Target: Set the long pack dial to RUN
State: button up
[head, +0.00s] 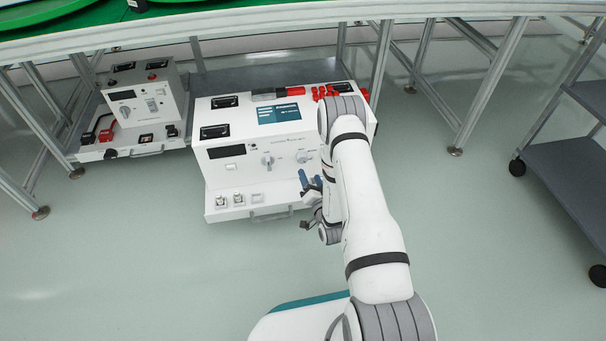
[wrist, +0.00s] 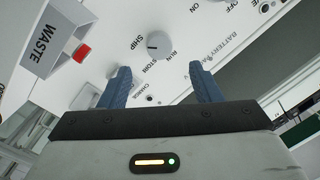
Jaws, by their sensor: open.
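The long pack is most likely the large white unit (head: 232,165) under the green-topped bench in the head view. Its right-hand grey dial (head: 303,157) is just beyond my gripper (head: 311,182). In the wrist view a round grey dial (wrist: 157,44) carries the labels SHIP, RUN and one that seems to be STORE. Its pointer is too small to read surely. My gripper (wrist: 158,68) is open and empty, its blue fingers on either side below the dial in the picture, apart from it. My arm hides the unit's right part in the head view.
A second dial (head: 268,160) sits left on the same front. In the wrist view a WASTE-labelled box (wrist: 58,38) with a red part (wrist: 83,53) is at left. A smaller unit (head: 148,103) stands left; a grey cart (head: 560,160) stands right. Floor in front is clear.

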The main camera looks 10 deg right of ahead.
aim_at(303, 161)
jog(key=w+b, duration=0.1)
jog(key=w, duration=0.3)
jog(key=w+b, duration=0.1)
jog(key=w, duration=0.1)
jog(key=shift+a+f+b, duration=0.3)
jog(key=shift+w+a+r, duration=0.1)
jog(key=shift+w, duration=0.6)
jog(key=shift+c, duration=0.5)
jog(key=c, duration=0.9)
jog(key=shift+a, duration=0.15)
